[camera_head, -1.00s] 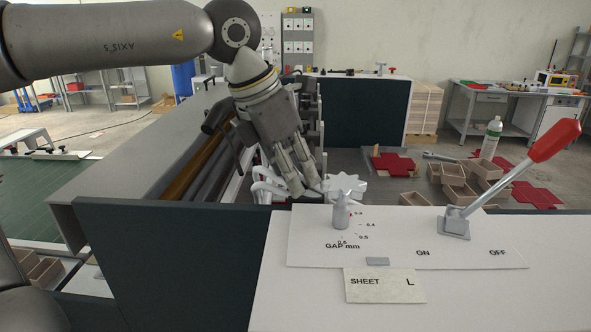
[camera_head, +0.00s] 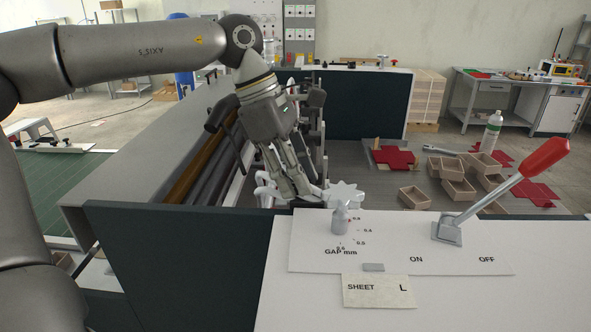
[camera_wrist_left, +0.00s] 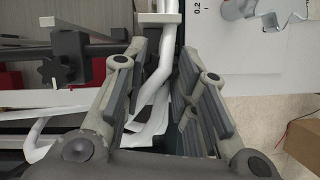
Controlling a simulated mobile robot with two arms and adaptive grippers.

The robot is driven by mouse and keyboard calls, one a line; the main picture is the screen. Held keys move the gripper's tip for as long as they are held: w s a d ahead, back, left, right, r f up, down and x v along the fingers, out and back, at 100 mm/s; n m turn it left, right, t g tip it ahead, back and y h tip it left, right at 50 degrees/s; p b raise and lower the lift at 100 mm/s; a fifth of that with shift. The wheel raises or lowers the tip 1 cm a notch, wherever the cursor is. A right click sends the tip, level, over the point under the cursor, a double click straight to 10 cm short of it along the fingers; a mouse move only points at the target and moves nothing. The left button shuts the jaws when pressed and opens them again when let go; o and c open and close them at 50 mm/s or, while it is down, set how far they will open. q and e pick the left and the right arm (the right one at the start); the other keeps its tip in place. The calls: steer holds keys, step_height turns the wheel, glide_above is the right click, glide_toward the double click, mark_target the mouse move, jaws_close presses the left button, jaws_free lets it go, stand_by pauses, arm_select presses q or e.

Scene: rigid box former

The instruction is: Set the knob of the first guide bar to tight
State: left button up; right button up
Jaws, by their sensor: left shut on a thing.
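My left gripper (camera_head: 303,197) points down behind the control panel, next to a white star-shaped wheel (camera_head: 345,194). In the left wrist view, its two fingers (camera_wrist_left: 160,62) stand on either side of a white bent rod (camera_wrist_left: 165,75). The gripper is shut on this rod, though the exact contact is hard to see. A dark knob-like part (camera_head: 317,97) shows behind the gripper in the head view. I cannot tell which guide bar is the first. My right gripper is not in view.
The white panel (camera_head: 465,262) carries a grey gap knob (camera_head: 340,220) and a red-handled lever (camera_head: 542,158). A dark side wall (camera_head: 190,265) stands in front of the rollers. Small boxes (camera_head: 414,198) and red sheets lie behind the panel.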

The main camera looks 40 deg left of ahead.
arm_select(q)
steer(key=shift+r+m, duration=0.1)
steer(key=shift+m, duration=0.2)
steer(key=o, duration=0.7)
steer(key=shift+o, duration=0.2)
steer(key=v, duration=1.2)
steer(key=shift+w, duration=0.15)
steer(key=shift+d, duration=0.1)
